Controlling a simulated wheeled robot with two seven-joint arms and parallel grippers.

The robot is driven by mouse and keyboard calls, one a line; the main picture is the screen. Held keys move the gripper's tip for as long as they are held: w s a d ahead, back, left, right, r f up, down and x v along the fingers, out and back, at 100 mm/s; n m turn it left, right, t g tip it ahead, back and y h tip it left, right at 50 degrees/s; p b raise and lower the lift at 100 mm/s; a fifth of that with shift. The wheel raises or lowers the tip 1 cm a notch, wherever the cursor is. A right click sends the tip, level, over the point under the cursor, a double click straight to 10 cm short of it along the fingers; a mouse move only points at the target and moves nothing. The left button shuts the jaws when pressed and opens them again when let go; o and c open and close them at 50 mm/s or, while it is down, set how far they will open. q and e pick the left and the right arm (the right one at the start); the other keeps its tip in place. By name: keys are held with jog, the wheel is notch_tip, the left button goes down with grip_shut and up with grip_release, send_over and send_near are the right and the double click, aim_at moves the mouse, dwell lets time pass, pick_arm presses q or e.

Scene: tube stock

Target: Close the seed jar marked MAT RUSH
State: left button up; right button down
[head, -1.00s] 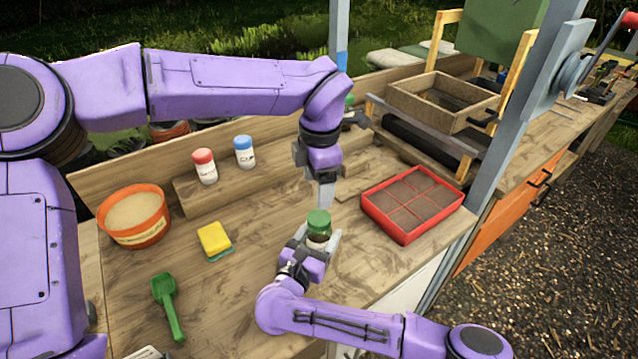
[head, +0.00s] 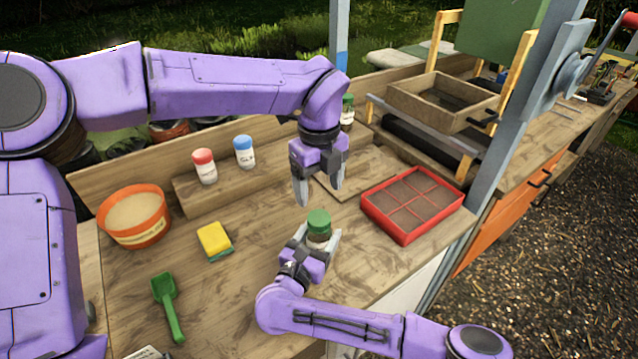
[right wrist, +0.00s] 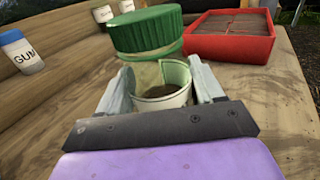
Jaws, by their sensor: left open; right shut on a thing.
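A glass jar with a green lid (head: 318,222) stands at the front of the bench. My right gripper (head: 317,240) is shut around the jar's body. In the right wrist view, the green lid (right wrist: 146,32) sits over the jar (right wrist: 162,98), with brown contents and a pale label between the fingers. The lid looks slightly offset or tilted; I cannot tell whether it is fully seated. No name is readable on this jar. My left gripper (head: 320,190) is open and empty, pointing down above and apart from the lid.
A red seed tray (head: 371,208) is right of the jar. A red-lidded jar (head: 204,167), a blue-lidded jar (head: 244,153) and another green-lidded jar (head: 347,113) stand behind. A sponge (head: 213,238), green scoop (head: 166,298) and orange tub (head: 133,230) lie left.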

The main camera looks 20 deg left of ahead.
aim_at(319, 217)
pick_arm(q)
notch_tip(319, 217, down, 8)
jog(key=shift+f, duration=0.1)
dwell(0.4)
jog(key=c, duration=1.1)
jog(key=m, duration=1.5)
jog(key=shift+m, duration=0.3)
jog(key=m, duration=0.5)
jog(key=shift+m, duration=0.3)
jog(key=o, duration=1.2)
jog(key=shift+o, duration=0.2)
